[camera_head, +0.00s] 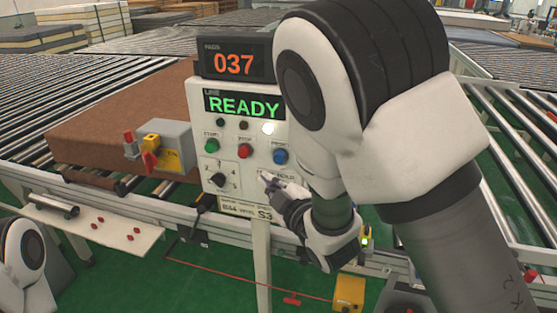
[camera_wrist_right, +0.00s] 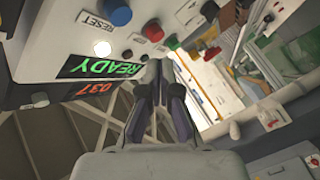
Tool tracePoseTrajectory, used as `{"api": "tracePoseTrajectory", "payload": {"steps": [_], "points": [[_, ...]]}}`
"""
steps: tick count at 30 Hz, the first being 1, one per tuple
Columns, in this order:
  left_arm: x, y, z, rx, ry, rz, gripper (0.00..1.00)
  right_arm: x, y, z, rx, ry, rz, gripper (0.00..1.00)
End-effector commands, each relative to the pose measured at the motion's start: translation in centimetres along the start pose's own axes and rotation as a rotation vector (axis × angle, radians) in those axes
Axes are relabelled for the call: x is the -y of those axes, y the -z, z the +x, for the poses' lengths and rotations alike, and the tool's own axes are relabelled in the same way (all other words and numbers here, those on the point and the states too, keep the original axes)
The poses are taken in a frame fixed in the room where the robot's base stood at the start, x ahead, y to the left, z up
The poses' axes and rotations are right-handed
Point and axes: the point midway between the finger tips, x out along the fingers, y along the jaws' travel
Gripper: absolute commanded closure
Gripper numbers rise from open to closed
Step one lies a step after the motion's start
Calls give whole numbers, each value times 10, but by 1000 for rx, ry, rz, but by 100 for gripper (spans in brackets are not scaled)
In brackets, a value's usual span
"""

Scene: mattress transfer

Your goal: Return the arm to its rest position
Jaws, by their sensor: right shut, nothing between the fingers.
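My right arm comes in from the right and covers much of the middle right of the head view. Its gripper (camera_head: 268,180) is in front of the lower right part of the white control panel (camera_head: 222,160); I cannot tell whether it touches. In the wrist view the right gripper (camera_wrist_right: 160,68) has its fingers together with nothing between them, close to the panel (camera_wrist_right: 50,35). The panel's display (camera_head: 243,105) reads READY and the counter (camera_head: 233,63) reads 037. Only a white link of my left arm shows at the lower left; its gripper is out of view.
Green, red and blue buttons (camera_head: 280,156) and a black rotary knob (camera_head: 218,179) sit on the panel. A brown mattress (camera_head: 90,130) lies on the roller conveyor behind. A grey box with a red switch (camera_head: 150,158) stands left of the panel. A red cord (camera_head: 230,285) runs low in front.

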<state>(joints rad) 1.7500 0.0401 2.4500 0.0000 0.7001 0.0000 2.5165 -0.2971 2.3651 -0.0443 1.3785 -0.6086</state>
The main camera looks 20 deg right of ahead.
Motion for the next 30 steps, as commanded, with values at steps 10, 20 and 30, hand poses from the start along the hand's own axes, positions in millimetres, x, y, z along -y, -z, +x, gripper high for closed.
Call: {"api": "tracePoseTrajectory", "payload": {"steps": [10,20,30], "points": [[0,0,0,0,0,0,8,4,-4,0,6,7,2,100],[0,0,9,0,0,0,8,144,-166,-50,368,255,198,100],[0,0,14,0,0,0,8,290,-306,-252,1166,527,662,100]]}}
